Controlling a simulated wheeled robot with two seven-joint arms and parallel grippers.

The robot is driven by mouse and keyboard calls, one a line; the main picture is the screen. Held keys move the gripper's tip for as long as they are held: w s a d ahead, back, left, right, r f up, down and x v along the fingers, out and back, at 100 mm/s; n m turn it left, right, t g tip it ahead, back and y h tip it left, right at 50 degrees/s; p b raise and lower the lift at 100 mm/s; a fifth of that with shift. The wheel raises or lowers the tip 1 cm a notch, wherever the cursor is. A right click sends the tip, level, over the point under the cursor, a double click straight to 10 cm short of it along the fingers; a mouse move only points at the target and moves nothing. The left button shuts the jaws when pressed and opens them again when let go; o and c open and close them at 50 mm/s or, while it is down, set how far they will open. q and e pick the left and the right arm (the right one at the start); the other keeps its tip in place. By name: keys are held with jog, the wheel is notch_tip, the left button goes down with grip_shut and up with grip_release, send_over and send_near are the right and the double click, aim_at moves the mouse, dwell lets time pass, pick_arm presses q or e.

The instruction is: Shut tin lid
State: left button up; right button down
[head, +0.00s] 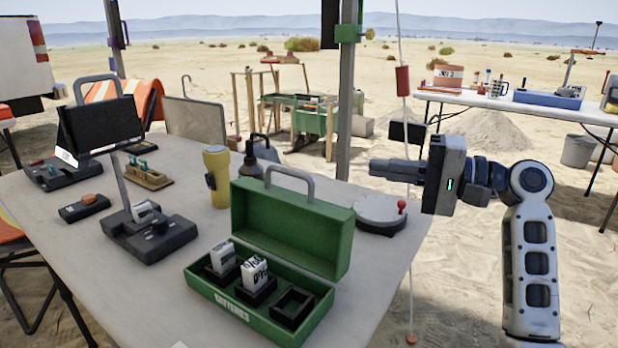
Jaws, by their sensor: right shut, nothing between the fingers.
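The green tin (243,311), marked BATTERIES, stands on the table's near right part. Its lid (292,232) is up, standing nearly upright at the back, with a grey handle (290,181) above it. Inside are several black holders; two hold white labelled blocks (254,272), and the right one (293,305) looks empty. My right gripper (376,171) is shut and empty, pointing left, in the air to the right of and above the lid, apart from it. My left gripper is not in view.
A round white device with a red knob (379,209) sits behind the tin, below my right gripper. A yellow flashlight (217,178), a dark bottle (252,160) and black devices (148,232) stand left and behind. The table (120,310) is clear at front left.

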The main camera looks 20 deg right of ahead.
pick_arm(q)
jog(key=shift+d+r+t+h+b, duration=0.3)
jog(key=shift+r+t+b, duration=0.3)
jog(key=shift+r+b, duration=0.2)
pick_arm(e)
jog(key=w+a, duration=0.3)
jog(key=a, duration=0.8)
jog(key=shift+r, duration=0.1)
